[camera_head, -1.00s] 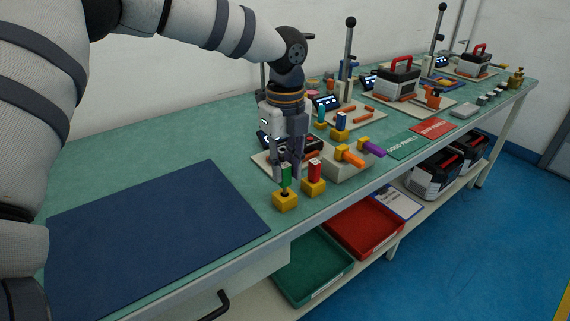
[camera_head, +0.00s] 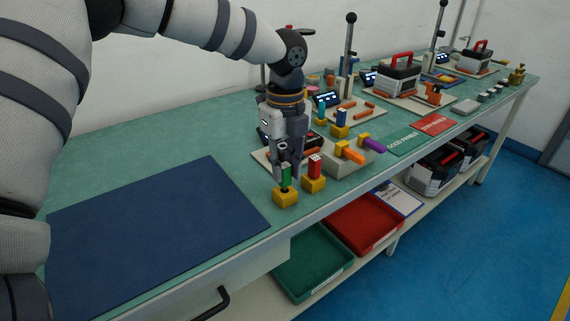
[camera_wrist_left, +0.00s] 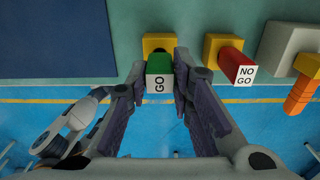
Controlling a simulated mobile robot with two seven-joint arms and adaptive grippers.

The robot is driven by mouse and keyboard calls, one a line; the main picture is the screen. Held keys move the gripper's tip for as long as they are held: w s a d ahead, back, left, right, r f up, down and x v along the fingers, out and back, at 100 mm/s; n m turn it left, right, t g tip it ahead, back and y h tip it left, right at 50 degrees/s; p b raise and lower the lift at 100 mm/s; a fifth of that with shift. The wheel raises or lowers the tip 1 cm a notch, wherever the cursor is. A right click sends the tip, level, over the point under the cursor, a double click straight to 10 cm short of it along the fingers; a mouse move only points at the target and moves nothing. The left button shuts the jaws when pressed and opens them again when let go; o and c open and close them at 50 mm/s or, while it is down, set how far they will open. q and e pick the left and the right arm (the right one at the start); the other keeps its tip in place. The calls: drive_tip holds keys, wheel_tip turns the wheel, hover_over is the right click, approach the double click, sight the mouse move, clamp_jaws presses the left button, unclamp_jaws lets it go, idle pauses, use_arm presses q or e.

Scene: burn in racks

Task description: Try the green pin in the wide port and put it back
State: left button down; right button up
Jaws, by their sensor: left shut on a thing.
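The green pin (camera_head: 286,172) stands upright at a yellow block (camera_head: 285,198) near the bench's front edge. In the left wrist view the green pin (camera_wrist_left: 159,82) shows its end marked GO, in front of its yellow block (camera_wrist_left: 152,41). My left gripper (camera_wrist_left: 158,84) is shut on the green pin, one finger on each side; it also shows in the head view (camera_head: 287,178). The pin's lower end is hidden, so I cannot tell how deep it sits. The wide port is not clearly identifiable. My right gripper is not in view.
A red pin (camera_wrist_left: 238,68) marked NO GO stands in its own yellow block just right. Further right is a pale block with orange (camera_head: 350,155) and purple (camera_head: 374,146) handles. A dark blue mat (camera_head: 150,235) lies left, bare. Trays (camera_head: 312,265) sit below.

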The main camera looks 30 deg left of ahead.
use_arm(q)
drive_tip(key=shift+f, duration=0.65)
idle(0.7)
idle(0.9)
drive_tip(key=c, duration=1.3)
unclamp_jaws()
drive_tip(key=shift+c, duration=0.2)
drive_tip(key=shift+r, duration=0.1)
